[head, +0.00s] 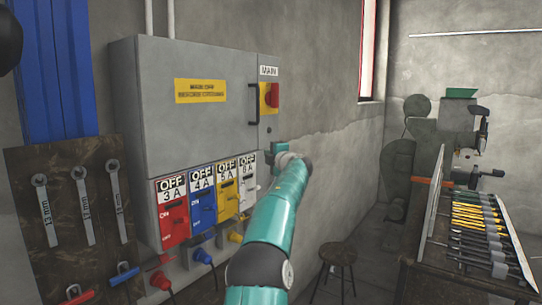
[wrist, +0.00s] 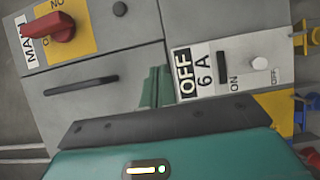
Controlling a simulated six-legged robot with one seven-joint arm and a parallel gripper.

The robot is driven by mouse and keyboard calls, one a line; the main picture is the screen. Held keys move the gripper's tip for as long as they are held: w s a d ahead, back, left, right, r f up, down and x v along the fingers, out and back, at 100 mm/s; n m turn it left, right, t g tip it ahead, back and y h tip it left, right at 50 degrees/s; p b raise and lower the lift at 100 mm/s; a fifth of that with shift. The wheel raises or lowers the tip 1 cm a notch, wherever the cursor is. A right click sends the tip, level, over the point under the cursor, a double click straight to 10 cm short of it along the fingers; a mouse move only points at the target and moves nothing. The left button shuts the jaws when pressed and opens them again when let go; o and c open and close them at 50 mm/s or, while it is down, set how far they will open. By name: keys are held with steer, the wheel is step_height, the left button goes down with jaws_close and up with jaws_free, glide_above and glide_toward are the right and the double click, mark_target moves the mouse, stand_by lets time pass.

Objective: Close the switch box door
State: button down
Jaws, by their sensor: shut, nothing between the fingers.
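The grey switch box (head: 190,125) hangs on the wall at the left in the head view. Its broad door (head: 205,130) carries a yellow label and a black upright handle (head: 250,105). The door looks about flush with the MAIN panel (head: 269,88); I see no clear gap. My gripper (head: 273,152) is at the box's lower right, below MAIN and beside the 6A switch (head: 247,180). Contact cannot be told.
Red, blue and yellow switches (head: 202,200) with plugs line the box's bottom. Wrenches hang on a board (head: 75,205) at the left. A stool (head: 338,262) stands below, and a tool bench (head: 450,262) is at the right. The wall right of the box is bare.

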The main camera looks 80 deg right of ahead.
steer(key=s+a, duration=0.3)
steer(key=s, duration=0.7)
steer(key=shift+s+a, duration=0.15)
steer(key=shift+a, duration=0.1)
